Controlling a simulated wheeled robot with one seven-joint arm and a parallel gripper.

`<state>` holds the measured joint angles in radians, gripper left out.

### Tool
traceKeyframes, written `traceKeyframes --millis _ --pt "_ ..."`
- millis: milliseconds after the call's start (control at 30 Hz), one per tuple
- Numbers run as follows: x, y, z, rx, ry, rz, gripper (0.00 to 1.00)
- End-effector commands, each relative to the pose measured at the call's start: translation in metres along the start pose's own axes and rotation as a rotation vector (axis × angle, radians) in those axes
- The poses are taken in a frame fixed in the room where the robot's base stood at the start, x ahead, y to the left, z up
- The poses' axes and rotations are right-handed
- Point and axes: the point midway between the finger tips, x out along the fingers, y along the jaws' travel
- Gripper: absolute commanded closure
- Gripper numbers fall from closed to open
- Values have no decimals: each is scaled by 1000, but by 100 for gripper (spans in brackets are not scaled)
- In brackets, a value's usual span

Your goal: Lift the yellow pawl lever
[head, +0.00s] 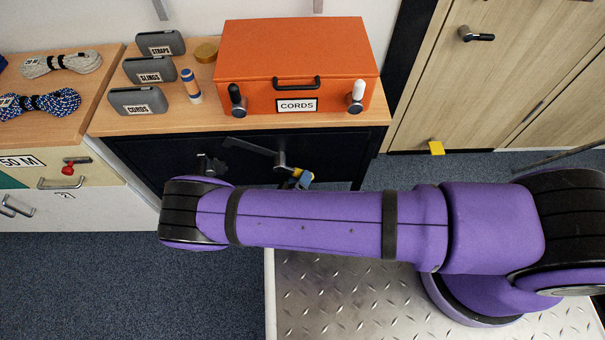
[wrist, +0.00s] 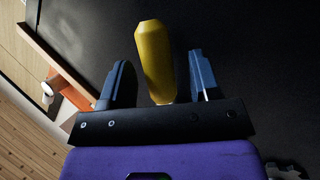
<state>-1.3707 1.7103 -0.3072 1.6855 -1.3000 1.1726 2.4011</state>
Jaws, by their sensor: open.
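The yellow pawl lever (wrist: 155,58) stands out from a dark surface in the wrist view. It lies between the two blue fingers of my gripper (wrist: 160,62), with a visible gap on each side. My gripper is open and holds nothing. In the head view a blue fingertip of my gripper (head: 303,180) shows in front of the black cabinet, just above my purple arm. A small yellow bit shows beside it, too small to tell apart. The rest of the gripper is hidden behind my arm.
A dark crank handle (head: 255,151) sticks out from the black cabinet (head: 335,150) close to my gripper. An orange CORDS case (head: 297,52) stands on the wooden top above. Open blue carpet (head: 130,280) lies at lower left.

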Motion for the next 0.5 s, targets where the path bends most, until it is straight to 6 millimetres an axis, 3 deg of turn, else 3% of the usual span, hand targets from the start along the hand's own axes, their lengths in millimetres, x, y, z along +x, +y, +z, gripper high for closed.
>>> traceKeyframes --millis 300,500 --pt "-60 -1 0 0 0 -4 44" --pt "-81 0 0 1 -1 -2 44"
